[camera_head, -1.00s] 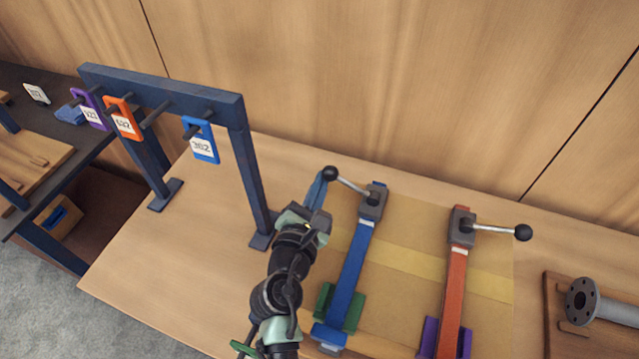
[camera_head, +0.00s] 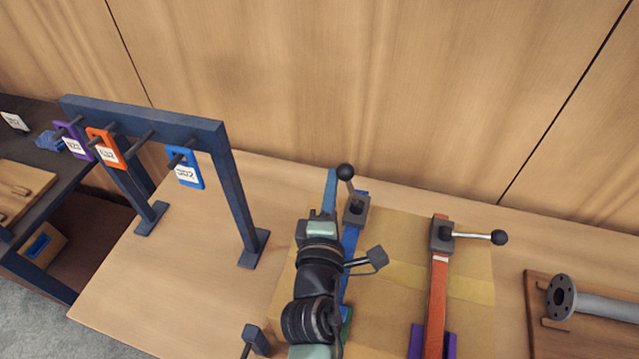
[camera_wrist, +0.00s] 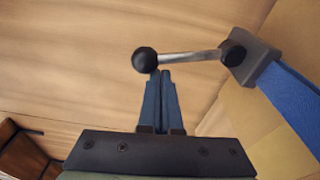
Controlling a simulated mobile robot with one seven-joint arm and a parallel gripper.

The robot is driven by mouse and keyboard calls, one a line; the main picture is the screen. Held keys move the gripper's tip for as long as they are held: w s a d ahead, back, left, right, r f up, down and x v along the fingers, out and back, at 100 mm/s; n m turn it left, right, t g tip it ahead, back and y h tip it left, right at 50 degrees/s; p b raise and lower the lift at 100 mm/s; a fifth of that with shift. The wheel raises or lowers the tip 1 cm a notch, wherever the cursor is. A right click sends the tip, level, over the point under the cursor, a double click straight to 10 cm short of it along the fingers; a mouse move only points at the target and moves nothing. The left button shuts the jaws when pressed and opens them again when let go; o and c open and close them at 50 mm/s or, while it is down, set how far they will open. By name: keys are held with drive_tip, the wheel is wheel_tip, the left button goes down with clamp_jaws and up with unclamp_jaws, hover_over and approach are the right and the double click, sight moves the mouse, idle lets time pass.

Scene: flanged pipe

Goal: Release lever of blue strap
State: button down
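The blue strap (camera_head: 350,241) runs down the tan board, partly hidden behind my arm in the head view. Its grey buckle (camera_head: 356,209) is at the far end, with a black-knobbed lever (camera_head: 346,173) pointing toward the back wall. In the wrist view the lever's metal rod (camera_wrist: 190,57) runs from the buckle at right to the black ball knob (camera_wrist: 145,60). My gripper (camera_head: 331,176) is left of the lever. Its two blue fingers (camera_wrist: 160,76) are together with nothing between them; their tips are right at the knob's lower edge. Whether they touch is unclear.
An orange strap (camera_head: 438,290) with its own lever (camera_head: 480,237) lies to the right. Farther right is a flanged pipe (camera_head: 562,297) on a wooden board. A dark blue rack (camera_head: 150,112) with hanging tags stands left. The table between rack and board is clear.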

drive_tip(key=m, duration=0.1)
drive_tip(key=d+m, duration=0.1)
drive_tip(key=d, duration=0.1)
drive_tip(key=shift+s+d+r+m, duration=0.15)
drive_tip(key=shift+s+r+m, duration=0.25)
drive_tip(key=shift+s+d+m+t, duration=0.15)
drive_tip(key=shift+d+m+t, duration=0.15)
drive_tip(key=shift+d+m, duration=0.2)
